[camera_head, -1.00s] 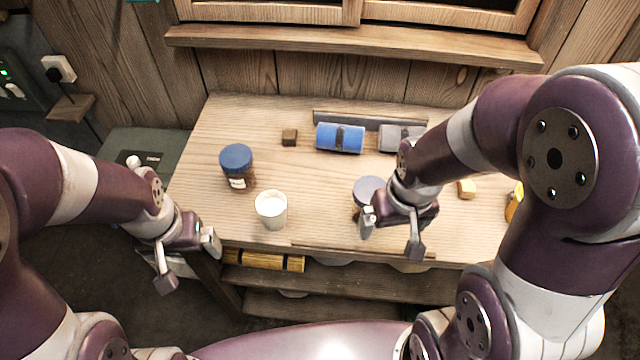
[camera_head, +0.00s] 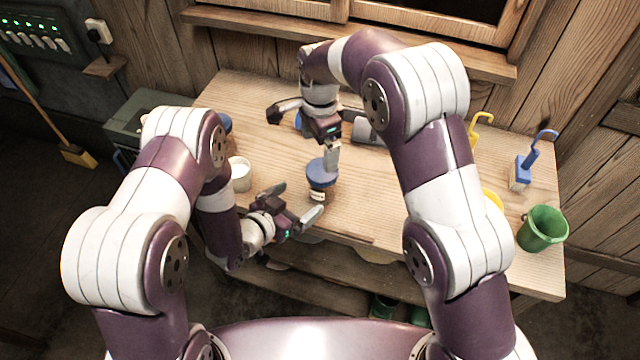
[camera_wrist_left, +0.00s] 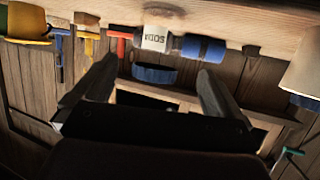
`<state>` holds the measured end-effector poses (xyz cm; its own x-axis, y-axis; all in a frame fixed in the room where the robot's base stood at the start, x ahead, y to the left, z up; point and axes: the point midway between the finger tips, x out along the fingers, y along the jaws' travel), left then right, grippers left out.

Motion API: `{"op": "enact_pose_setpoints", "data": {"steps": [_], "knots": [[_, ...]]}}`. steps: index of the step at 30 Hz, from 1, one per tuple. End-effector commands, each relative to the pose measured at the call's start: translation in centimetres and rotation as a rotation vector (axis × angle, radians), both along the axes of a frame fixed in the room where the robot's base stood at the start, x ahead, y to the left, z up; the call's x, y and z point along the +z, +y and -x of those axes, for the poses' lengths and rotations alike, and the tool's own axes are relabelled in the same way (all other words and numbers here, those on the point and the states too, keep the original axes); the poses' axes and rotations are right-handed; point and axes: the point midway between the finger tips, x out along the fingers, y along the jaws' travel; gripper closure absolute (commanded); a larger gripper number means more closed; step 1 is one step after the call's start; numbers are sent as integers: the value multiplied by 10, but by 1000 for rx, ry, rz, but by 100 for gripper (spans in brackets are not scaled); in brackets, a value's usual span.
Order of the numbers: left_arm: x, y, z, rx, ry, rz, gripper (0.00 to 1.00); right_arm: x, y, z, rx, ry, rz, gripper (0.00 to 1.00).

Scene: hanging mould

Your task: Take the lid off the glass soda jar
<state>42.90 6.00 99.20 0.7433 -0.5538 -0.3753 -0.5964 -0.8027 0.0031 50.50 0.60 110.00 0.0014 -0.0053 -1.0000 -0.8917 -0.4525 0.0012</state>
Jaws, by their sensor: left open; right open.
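The glass soda jar (camera_head: 318,194) stands upright near the table's front edge with its blue lid (camera_head: 321,172) on top. In the left wrist view, which is upside down, the jar's pale label (camera_wrist_left: 156,38) and blue lid (camera_wrist_left: 155,74) show between the fingers. My left gripper (camera_head: 296,202) is open, just left of and in front of the jar, pointing at it; the fingers seem not to touch it. My right gripper (camera_head: 308,134) is open and empty above and behind the jar, with one fingertip close over the lid; contact cannot be told.
A white cup (camera_head: 241,174) stands left of the jar. Another blue-lidded jar (camera_head: 226,123) is mostly hidden by my left arm. A green bucket (camera_head: 543,229) and blue brush (camera_head: 523,170) are at the right. The front right tabletop is clear.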

Motion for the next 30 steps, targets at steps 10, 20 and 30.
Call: {"op": "enact_pose_setpoints", "data": {"steps": [10, 20, 30], "knots": [[-31, -44, -59, 0, 2, -1, 0, 0, -1, 0, 1, -1, 0, 0], [-38, -55, -75, 2, 3, -2, 0, 0, -1, 0, 2, -1, 0, 0], [-38, -54, -75, 3, 3, -3, 68, 0, -1, 0, 2, -1, 0, 0]]}}
